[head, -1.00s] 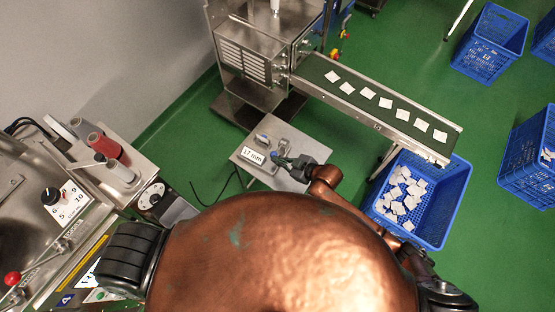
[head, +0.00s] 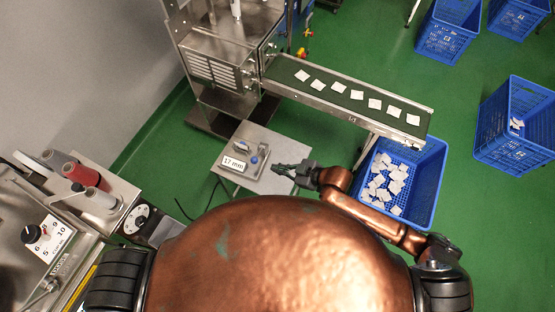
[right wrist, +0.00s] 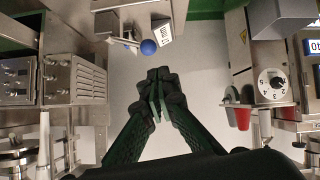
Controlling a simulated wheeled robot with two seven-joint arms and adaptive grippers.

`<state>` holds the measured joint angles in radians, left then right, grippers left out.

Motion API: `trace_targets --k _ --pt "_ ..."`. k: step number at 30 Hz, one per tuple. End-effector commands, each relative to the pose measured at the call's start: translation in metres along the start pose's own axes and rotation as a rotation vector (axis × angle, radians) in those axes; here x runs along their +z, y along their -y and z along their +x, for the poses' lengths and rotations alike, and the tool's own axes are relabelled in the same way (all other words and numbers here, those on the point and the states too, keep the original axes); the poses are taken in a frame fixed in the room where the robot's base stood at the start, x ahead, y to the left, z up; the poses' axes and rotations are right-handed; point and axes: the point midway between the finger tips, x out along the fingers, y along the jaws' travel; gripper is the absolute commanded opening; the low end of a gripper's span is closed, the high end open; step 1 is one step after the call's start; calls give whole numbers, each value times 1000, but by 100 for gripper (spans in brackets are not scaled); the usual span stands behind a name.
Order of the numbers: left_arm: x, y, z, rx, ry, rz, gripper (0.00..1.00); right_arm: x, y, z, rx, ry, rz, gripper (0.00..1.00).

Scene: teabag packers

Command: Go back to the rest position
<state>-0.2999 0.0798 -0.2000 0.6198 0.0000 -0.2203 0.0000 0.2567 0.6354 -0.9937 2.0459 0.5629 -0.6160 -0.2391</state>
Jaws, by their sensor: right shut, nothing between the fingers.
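My right gripper (head: 283,170) is at the right edge of the small metal table (head: 252,187) in the head view. It is shut and empty. Its dark fingers (right wrist: 158,85) meet in the middle of the right wrist view, with nothing between them. On the small table lies a metal part with a blue knob (head: 254,160) and a "17 mm" label (head: 233,164); the fingers are to the right of these and apart from them. The blue knob also shows beyond the fingertips in the right wrist view (right wrist: 148,47). My left gripper is not in view.
A conveyor (head: 350,101) carries several teabags from the machine (head: 222,72). A blue crate (head: 428,190) holding several teabags stands under its end, close to my right arm. More blue crates (head: 515,150) stand at right. A control panel (head: 50,243) is at left. Green floor is free between.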

Motion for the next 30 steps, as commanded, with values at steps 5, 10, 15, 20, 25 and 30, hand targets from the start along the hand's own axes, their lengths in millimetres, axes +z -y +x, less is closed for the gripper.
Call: trace_targets --k 5,10,15,20,25,30 --pt "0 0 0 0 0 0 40 0 0 0 0 0 0 0" --pt "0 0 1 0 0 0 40 6 -4 2 11 6 10 0" --pt "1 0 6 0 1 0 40 66 -40 15 112 58 102 0" --pt "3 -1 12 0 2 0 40 174 -78 19 260 156 250 0" --pt "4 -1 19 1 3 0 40 298 -78 6 383 278 406 0" --pt "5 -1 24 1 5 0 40 413 -38 -16 463 408 555 0"
